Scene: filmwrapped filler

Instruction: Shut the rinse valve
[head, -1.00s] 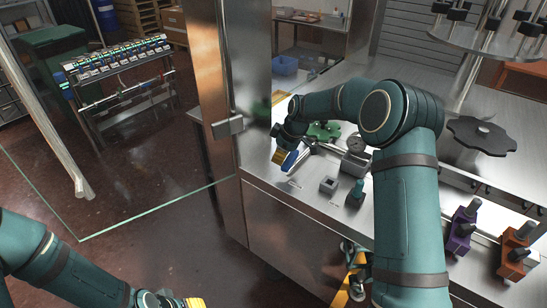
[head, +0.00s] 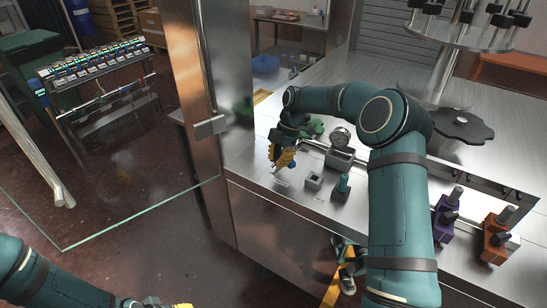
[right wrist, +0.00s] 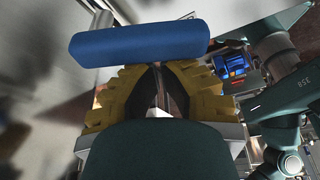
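The rinse valve is not clearly visible as a whole. A blue cylindrical handle (right wrist: 140,42), which may be its lever, lies across my right fingertips in the right wrist view. In the head view only a bit of blue (head: 293,164) shows beside the yellow fingers. My right gripper (head: 284,157) is low over the steel counter, with its fingers drawn together; its yellow pads also show in the right wrist view (right wrist: 160,72). The handle is beyond the tips, not between them; touching is unclear. My left gripper (head: 167,305) is mostly cut off at the bottom edge.
Purple (head: 444,219) and orange (head: 495,240) fixtures are at right. A steel post (head: 190,110) and glass panel stand left.

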